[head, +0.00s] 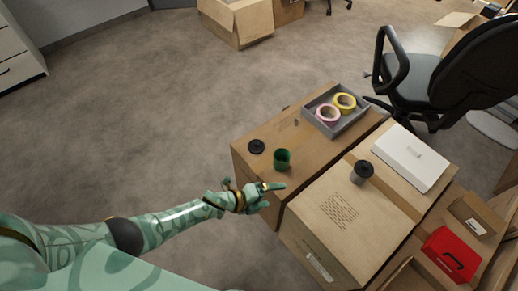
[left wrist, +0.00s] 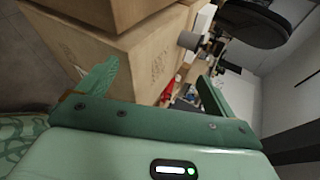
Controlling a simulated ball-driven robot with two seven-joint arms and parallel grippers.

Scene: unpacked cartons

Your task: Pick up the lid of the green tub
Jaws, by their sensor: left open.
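The green tub (head: 282,160) stands open on the brown carton (head: 262,178), its inside dark. A flat black round lid (head: 256,147) lies on the same carton, just left of the tub and apart from it. My left gripper (head: 275,189) is near the carton's front edge, on the near side of the tub and touching neither tub nor lid. In the left wrist view its two fingers (left wrist: 158,70) are spread with nothing between them. Neither the green tub nor the black lid can be made out there. My right gripper is out of view.
A grey tray (head: 352,122) with pink (head: 327,114) and yellow (head: 345,103) tape rolls sits at the carton's back. A grey tub with a dark lid (head: 361,173) and a white box (head: 411,157) stand right. A red case (head: 450,255) lies lower right. Floor at left is clear.

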